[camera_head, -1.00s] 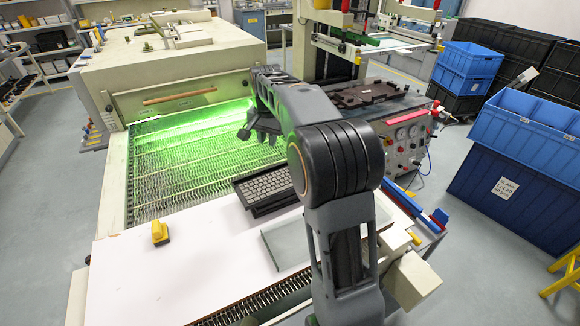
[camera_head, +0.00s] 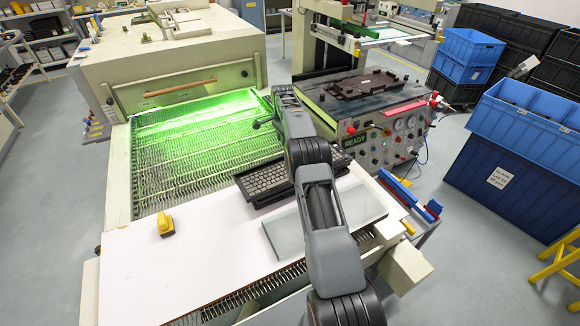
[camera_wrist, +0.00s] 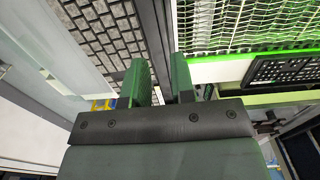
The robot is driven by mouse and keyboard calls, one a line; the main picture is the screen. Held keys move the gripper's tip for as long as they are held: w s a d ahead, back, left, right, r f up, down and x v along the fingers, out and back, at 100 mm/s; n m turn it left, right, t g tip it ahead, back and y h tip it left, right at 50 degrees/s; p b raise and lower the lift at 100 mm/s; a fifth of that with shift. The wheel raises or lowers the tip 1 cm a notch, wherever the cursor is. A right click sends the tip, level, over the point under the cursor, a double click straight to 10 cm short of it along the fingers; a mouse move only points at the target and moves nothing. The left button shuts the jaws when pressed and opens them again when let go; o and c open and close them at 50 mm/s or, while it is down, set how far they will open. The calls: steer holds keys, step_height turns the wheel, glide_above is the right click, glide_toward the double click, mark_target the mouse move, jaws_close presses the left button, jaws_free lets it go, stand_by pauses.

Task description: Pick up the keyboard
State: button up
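The black keyboard (camera_head: 268,183) lies across the edge between the glowing green mesh conveyor (camera_head: 200,150) and the white board (camera_head: 190,265) in the head view. My arm covers its right part. In the wrist view, the keyboard's grey keys (camera_wrist: 112,35) fill the upper left, with a dark edge strip running down toward my fingers. My gripper (camera_wrist: 167,88) shows two green fingers set apart with a narrow gap. The dark strip lines up with this gap; I cannot tell whether it lies between the fingers or touches them. In the head view my gripper is mostly hidden behind my arm.
A glass plate (camera_head: 287,235) and a yellow object (camera_head: 166,225) lie on the white board. A machine with a READY panel (camera_head: 355,143) stands right of the keyboard, a dark fixture (camera_head: 368,84) on top. Blue crates (camera_head: 525,120) stand far right.

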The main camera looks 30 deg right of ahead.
steer(key=shift+w+f+p, duration=0.15)
steer(key=shift+f+p, duration=1.25)
steer(key=shift+f, duration=2.75)
jaws_close()
steer(key=shift+r, duration=0.1)
